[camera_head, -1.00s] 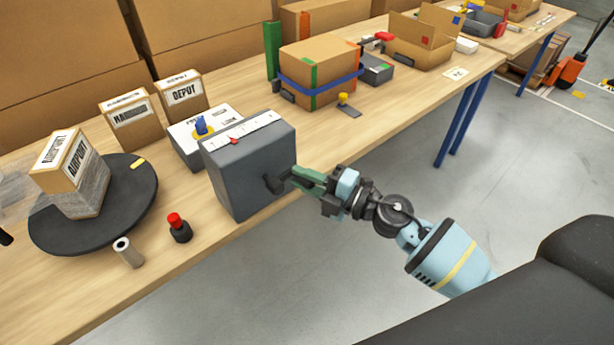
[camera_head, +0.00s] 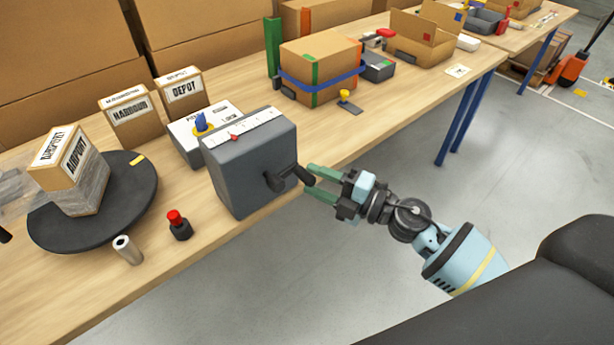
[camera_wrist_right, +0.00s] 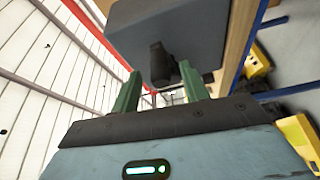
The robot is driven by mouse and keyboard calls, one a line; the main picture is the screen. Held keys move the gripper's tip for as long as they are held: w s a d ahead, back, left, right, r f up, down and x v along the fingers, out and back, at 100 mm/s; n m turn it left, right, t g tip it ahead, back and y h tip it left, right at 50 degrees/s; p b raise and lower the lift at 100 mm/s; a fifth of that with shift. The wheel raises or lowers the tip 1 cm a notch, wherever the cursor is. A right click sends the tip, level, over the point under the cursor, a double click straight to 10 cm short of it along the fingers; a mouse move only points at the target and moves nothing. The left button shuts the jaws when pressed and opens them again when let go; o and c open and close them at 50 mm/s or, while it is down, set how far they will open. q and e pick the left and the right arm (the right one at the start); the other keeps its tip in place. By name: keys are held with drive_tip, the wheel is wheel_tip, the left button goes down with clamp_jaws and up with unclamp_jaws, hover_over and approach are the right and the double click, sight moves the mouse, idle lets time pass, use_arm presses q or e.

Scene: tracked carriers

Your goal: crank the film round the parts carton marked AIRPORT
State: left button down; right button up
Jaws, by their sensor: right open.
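The AIRPORT carton (camera_head: 66,160) stands on the black round turntable (camera_head: 130,205) at the left. Clear film covers its lower part, and its upper part is bare. The grey crank box (camera_head: 245,165) stands at the bench's front edge, with a black crank handle (camera_head: 298,175) on its right side. My right gripper (camera_head: 307,182) is open, its green fingers just at the handle's end; I cannot tell whether they touch it. In the right wrist view the crank handle (camera_wrist_right: 162,66) shows ahead, between the green fingers (camera_wrist_right: 160,88). My left gripper is not in view.
The HARBOUR carton (camera_head: 131,117) and DEPOT carton (camera_head: 183,95) stand behind the turntable. A red-topped button (camera_head: 178,222) and a pale roll (camera_head: 127,250) stand near the front edge. A strapped carton (camera_head: 318,70) stands farther right. The floor before the bench is clear.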

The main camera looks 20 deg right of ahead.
drive_tip(key=v, duration=0.4)
drive_tip(key=shift+f+b, duration=0.15)
drive_tip(key=shift+b, duration=0.2)
drive_tip(key=shift+s+d, duration=0.25)
drive_tip(key=shift+s, duration=0.05)
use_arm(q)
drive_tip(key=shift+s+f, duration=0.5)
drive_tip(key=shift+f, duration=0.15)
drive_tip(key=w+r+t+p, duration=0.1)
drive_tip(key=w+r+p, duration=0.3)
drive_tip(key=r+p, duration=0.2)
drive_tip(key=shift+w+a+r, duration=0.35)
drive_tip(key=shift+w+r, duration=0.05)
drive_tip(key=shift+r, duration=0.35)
use_arm(e)
drive_tip(key=s+f+m+g+h, duration=0.1)
drive_tip(key=s+f+m+h, duration=0.2)
drive_tip(key=s+f+m, duration=0.3)
drive_tip(key=s+f+m+g+h, duration=0.2)
drive_tip(key=s+f+m+h, duration=0.2)
drive_tip(key=s, duration=1)
drive_tip(key=s+a+f+m+g+h, duration=0.1)
drive_tip(key=s+f+m+g+h, duration=0.1)
drive_tip(key=s+f+m, duration=0.8)
drive_tip(key=m+h, duration=0.1)
drive_tip(key=m, duration=0.2)
drive_tip(key=shift+f, duration=0.2)
drive_tip(key=shift+a, duration=0.1)
